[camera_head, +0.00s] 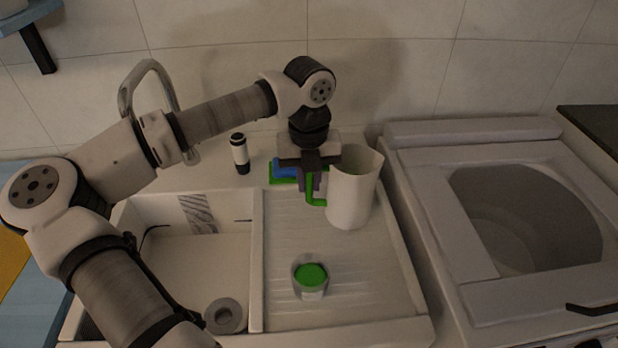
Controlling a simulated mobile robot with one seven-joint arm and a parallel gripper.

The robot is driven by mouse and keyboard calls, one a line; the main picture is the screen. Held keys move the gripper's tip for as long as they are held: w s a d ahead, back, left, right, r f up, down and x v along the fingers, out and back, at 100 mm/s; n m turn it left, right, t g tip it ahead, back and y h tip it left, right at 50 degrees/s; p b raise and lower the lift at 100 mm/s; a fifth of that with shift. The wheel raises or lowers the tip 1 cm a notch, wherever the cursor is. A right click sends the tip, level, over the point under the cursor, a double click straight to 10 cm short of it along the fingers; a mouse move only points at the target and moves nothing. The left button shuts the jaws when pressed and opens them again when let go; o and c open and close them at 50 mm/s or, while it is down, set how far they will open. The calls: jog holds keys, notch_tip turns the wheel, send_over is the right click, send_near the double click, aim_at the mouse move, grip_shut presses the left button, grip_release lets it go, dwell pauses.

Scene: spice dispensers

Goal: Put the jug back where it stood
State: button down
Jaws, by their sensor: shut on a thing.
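The white jug (352,193) is upright at the back right of the ribbed drainboard (375,258). Its green handle (315,203) is on its left side. My gripper (314,184) comes down from above and is shut on the handle. The fingertips are partly lost against the handle and the dark gripper body. I cannot tell whether the jug's base touches the drainboard or hangs slightly above it.
A small cup with green contents (310,278) stands on the drainboard in front of the jug. A white and black dispenser (240,154) and a blue and green object (284,170) are behind. The sink basin (190,260) lies left; a top-opening appliance (500,215) stands right.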

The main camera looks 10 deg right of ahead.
jog(key=c, duration=1.4)
grip_release()
jog(key=shift+o, duration=0.2)
jog(key=shift+r, duration=0.15)
notch_tip(320, 180, up, 12)
jog(key=shift+b, duration=0.75)
